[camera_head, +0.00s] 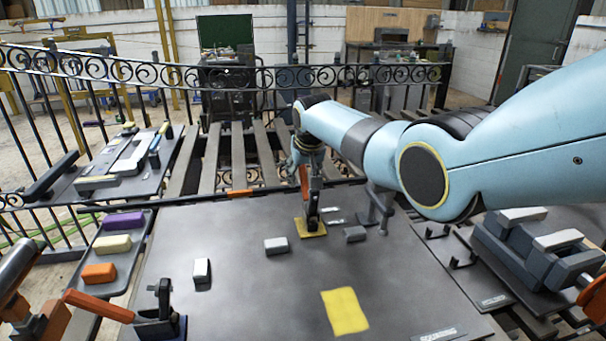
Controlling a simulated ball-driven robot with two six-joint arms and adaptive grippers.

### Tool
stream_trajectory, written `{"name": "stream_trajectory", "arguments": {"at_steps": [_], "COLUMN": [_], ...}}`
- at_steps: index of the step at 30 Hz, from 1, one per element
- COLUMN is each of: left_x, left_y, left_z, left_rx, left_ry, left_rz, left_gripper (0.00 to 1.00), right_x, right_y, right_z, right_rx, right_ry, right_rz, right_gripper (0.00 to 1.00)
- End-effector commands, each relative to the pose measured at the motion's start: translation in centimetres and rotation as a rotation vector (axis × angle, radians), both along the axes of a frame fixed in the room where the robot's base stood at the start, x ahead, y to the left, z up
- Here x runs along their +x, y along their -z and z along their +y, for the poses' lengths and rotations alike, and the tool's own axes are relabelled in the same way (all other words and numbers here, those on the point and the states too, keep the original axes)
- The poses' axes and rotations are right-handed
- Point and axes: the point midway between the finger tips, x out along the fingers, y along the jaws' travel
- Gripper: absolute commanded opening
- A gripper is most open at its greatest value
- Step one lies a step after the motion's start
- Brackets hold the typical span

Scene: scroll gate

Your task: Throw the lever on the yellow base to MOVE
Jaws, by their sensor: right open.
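The yellow base (311,228) sits near the back edge of the dark table. A dark lever bracket (313,212) stands on it, with an upright orange handle (304,177). My right gripper (306,166) points down at the top of this handle, open, with its fingers close around or beside it; contact cannot be told. Small pale labels (333,210) lie right of the base, too small to read. Another lever with an orange handle (98,305) stands on a blue base (162,328) at the front left. My left gripper is not clearly in view.
Grey blocks (276,245) and a yellow patch (345,311) are on the table (230,285). A tray (88,254) with purple, cream and orange blocks lies left. A dark hooked post (378,208) stands close right of the yellow base. An iron railing (250,76) runs behind.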

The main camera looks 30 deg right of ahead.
Motion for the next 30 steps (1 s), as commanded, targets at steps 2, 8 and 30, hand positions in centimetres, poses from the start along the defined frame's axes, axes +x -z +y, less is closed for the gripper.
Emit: {"name": "stream_trajectory", "arguments": {"at_steps": [2,8,30], "left_x": [-0.1,0.0,0.0], "left_y": [0.0,0.0,0.0], "left_z": [0.2,0.1,0.0], "left_rx": [0.002,0.001,0.0], "left_ry": [0.0,0.0,0.0], "left_rz": [0.0,0.0,0.0], "left_gripper": [0.4,0.4,0.4], "right_x": [0.0,-0.5,-5.6], "right_y": [0.0,-1.1,-10.4], "right_z": [0.0,0.2,1.5], "right_rx": [0.0,-0.001,0.0], "right_ry": [0.0,0.0,0.0], "right_rz": [0.0,-0.002,-0.001], "right_gripper": [0.4,0.4,0.4]}}
